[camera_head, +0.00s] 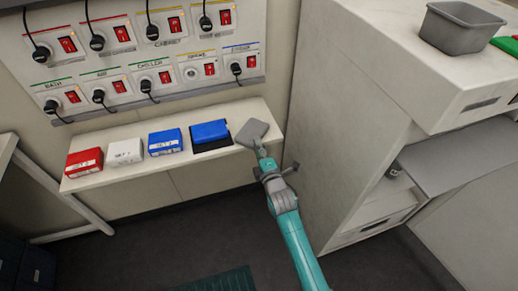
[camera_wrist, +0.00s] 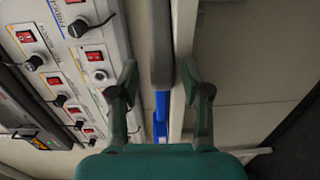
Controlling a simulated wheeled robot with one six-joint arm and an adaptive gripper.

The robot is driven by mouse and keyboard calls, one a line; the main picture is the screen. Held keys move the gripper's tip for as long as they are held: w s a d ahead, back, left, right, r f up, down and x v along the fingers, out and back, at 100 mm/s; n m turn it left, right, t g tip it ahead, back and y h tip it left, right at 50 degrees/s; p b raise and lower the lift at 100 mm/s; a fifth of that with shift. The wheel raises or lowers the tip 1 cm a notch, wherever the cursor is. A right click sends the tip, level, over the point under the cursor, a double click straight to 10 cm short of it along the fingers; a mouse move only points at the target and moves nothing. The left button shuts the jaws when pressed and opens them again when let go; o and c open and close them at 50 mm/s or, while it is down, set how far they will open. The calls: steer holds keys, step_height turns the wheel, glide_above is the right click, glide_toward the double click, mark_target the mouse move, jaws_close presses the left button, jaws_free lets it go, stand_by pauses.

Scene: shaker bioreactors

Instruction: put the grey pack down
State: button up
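The grey pack (camera_head: 251,132) is a flat square at the right end of the wall shelf (camera_head: 98,180). It looks flat on the shelf or very close above it; I cannot tell if it touches. In the wrist view the pack (camera_wrist: 160,45) shows edge-on as a grey band between my fingers. My gripper (camera_head: 262,153) is at the pack's near side. In the wrist view my gripper (camera_wrist: 160,82) has its fingers spread, with a visible gap on each side of the pack.
Left of the grey pack stand a blue pack (camera_head: 210,131) on a black base, another blue pack (camera_head: 165,142), a white pack (camera_head: 124,151) and a red pack (camera_head: 84,163). The switch panel (camera_head: 170,62) is behind. A white cabinet (camera_head: 350,120) rises close on the right.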

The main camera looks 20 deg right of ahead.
steer(key=shift+s, duration=0.1)
steer(key=s, duration=1.2)
steer(key=shift+r, duration=0.3)
